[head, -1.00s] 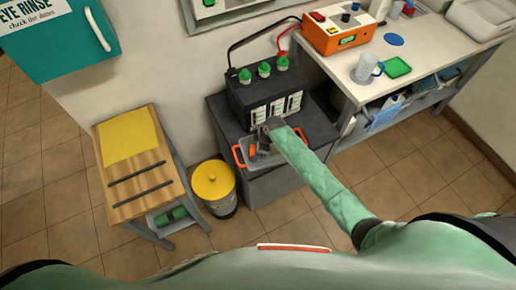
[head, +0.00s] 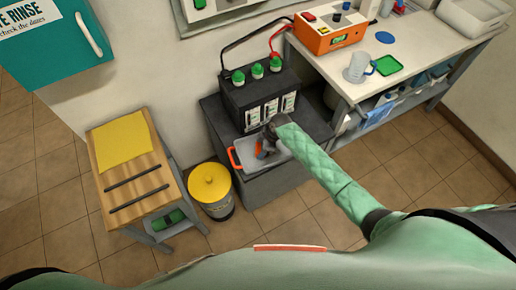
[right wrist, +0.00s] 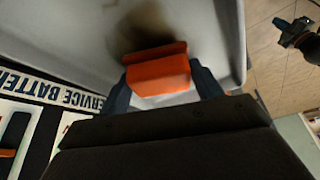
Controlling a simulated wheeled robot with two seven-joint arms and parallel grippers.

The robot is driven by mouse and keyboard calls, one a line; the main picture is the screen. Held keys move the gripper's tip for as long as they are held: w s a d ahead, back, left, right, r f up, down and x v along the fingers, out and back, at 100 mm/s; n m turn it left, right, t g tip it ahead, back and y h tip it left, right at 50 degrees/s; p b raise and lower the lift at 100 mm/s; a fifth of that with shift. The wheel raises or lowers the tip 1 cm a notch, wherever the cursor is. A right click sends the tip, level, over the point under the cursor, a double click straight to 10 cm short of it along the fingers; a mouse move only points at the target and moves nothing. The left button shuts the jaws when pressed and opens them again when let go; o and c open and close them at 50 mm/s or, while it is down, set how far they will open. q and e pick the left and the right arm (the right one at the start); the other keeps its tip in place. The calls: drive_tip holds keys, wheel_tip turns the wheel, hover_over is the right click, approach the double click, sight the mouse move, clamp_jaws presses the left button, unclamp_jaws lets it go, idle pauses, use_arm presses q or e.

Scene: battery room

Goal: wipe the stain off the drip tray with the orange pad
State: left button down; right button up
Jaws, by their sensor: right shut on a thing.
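The drip tray (head: 247,145) is a grey shallow tray with an orange handle, in front of the black battery (head: 262,103) on the dark cabinet. It fills much of the right wrist view (right wrist: 215,30). A dark brown stain (right wrist: 146,24) shows on its floor, just beyond the pad. My right gripper (head: 266,147) is shut on the orange pad (right wrist: 158,72) and is over the tray. The pad is at the near edge of the stain; I cannot tell whether it touches the tray floor.
A wooden-topped stand (head: 145,188) with a yellow cloth (head: 123,139) and a yellow-lidded bin (head: 211,187) stand left of the cabinet (head: 272,182). A workbench (head: 408,58) with an orange charger (head: 328,33) is at right. Red and black cables run to the battery.

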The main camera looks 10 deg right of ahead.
sight(249, 156)
drive_tip(key=shift+w+d+f, duration=0.1)
drive_tip(key=shift+w+d, duration=0.05)
drive_tip(key=shift+d, duration=0.95)
drive_tip(key=shift+w+d+f, duration=0.1)
drive_tip(key=shift+w+d, duration=0.05)
drive_tip(key=shift+d, duration=0.95)
drive_tip(key=shift+w+d+r, duration=0.1)
drive_tip(key=shift+w+d, duration=0.05)
drive_tip(key=shift+d, duration=0.65)
drive_tip(key=shift+w+d+r, duration=0.1)
drive_tip(key=shift+w+d, duration=0.1)
drive_tip(key=shift+d, duration=0.55)
drive_tip(key=shift+w+d+r, duration=0.1)
drive_tip(key=shift+w+d, duration=0.05)
drive_tip(key=shift+d, duration=0.65)
